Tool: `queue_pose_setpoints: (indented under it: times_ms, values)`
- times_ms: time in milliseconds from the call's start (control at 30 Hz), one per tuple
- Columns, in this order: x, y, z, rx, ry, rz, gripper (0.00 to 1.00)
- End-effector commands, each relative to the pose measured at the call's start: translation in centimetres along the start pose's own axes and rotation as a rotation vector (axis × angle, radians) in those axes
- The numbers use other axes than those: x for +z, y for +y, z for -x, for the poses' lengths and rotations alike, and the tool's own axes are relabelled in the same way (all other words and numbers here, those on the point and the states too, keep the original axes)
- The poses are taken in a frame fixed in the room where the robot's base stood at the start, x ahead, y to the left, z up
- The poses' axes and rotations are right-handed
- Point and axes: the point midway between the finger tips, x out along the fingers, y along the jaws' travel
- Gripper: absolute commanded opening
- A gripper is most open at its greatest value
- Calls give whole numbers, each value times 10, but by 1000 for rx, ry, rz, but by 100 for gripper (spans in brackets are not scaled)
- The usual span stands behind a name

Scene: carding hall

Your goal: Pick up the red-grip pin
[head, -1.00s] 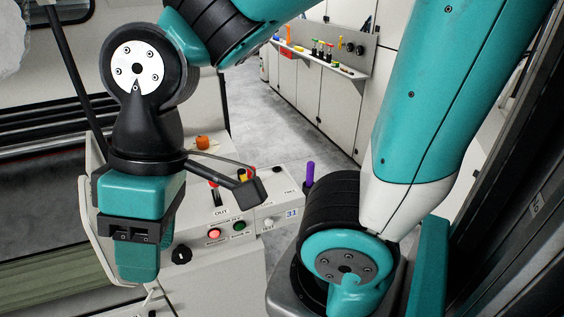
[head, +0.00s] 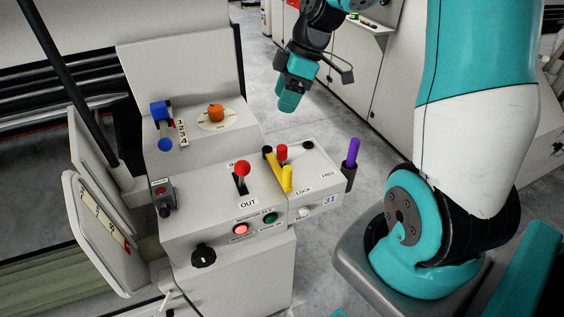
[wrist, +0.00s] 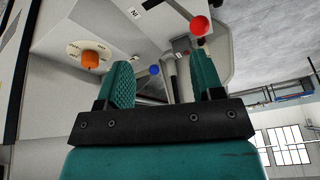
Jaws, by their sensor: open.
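A short red grip (head: 282,152), which looks like the red-grip pin, stands upright on the right-hand control box, just behind a yellow handle (head: 287,178). Its lower part is partly hidden. My gripper (head: 287,103) hangs above and beyond the box in the head view, clear of the pin. In the wrist view my gripper (wrist: 165,75) is open, with nothing between its two teal fingers. I cannot make out the pin there; the red ball (wrist: 200,25) appears to be the lever knob by the IN label.
The red-ball lever (head: 243,168) stands left of the pin. A purple grip (head: 352,152) stands at the box's right side. An orange knob (head: 216,112) and blue handle (head: 159,109) are at the back left. Cabinets with a shelf (head: 370,24) stand beyond open floor.

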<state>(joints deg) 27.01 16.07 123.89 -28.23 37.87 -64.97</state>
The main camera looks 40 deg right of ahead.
Motion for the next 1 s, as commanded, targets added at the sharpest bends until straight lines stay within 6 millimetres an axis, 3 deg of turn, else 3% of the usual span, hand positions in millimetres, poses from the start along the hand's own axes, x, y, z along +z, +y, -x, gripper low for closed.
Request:
queue_pose_setpoints:
  times_ms: [33, 100, 200, 367, 700, 1000]
  values:
    - [24, 19, -7, 11, 6, 13, 61]
    - [45, 35, -10, 24, 10, 51, 61]
    - [60, 46, -15, 31, 13, 84, 61]
    - [62, 48, -40, 28, 13, 97, 61]
    - [59, 49, -114, 29, 12, 97, 61]
    - [58, 50, -139, 31, 12, 97, 61]
